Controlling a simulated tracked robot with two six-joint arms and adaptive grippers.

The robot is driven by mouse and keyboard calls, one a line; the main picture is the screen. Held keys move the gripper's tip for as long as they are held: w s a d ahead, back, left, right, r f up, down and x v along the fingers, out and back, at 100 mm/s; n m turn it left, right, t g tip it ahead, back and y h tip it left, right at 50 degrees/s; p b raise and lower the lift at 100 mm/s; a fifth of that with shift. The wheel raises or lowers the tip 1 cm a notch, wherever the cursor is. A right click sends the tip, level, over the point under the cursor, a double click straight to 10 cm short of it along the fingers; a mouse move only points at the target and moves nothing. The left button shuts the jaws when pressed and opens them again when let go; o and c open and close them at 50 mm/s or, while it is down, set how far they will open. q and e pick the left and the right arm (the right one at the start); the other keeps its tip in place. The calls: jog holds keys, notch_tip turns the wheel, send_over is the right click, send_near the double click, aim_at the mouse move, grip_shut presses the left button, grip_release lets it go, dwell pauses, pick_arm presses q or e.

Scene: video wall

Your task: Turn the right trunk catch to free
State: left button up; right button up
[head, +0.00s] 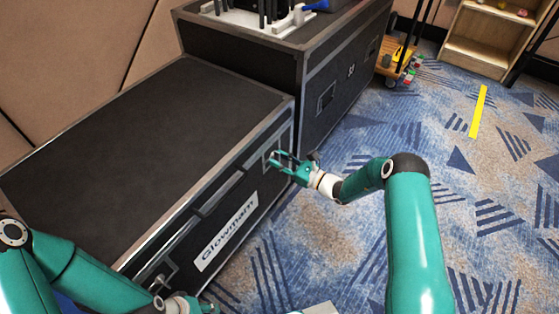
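The right trunk catch (268,154) is a small metal fitting near the right end of the front, partly hidden by my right gripper. My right gripper (276,160) is at the catch, its two teal fingers apart. I cannot tell whether they touch the catch or how it is turned. The left catch (160,277) is near the front's lower left. My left gripper (207,307) is beside it, partly cut off by the bottom edge.
A taller black case (318,95) stands right behind the trunk, with a white rack (262,18) on top. A wooden cart (395,60) and a shelf (478,50) stand at the back right. The blue patterned carpet with a yellow strip (479,110) is open on the right.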

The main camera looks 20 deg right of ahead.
jog(key=v, duration=1.2)
jog(key=shift+a+f, duration=0.1)
jog(key=s+a+f+n+g+y, duration=0.1)
jog(key=s+a+f+n+g, duration=0.25)
jog(key=s+a+g, duration=0.2)
jog(key=s+a+f+n+g+y, duration=0.1)
jog(key=s+a+f+n+g, duration=0.3)
jog(key=s+a, duration=0.3)
jog(key=s+f+n+g+h, duration=0.4)
jog(key=s+n+g+h, duration=0.4)
jog(key=s+n, duration=0.65)
notch_tip(320, 180, up, 33)
jog(key=w+a+n+t+h+p, duration=0.1)
jog(key=n+t+p, duration=0.3)
jog(key=p, duration=2.7)
jog(key=shift+a, duration=0.45)
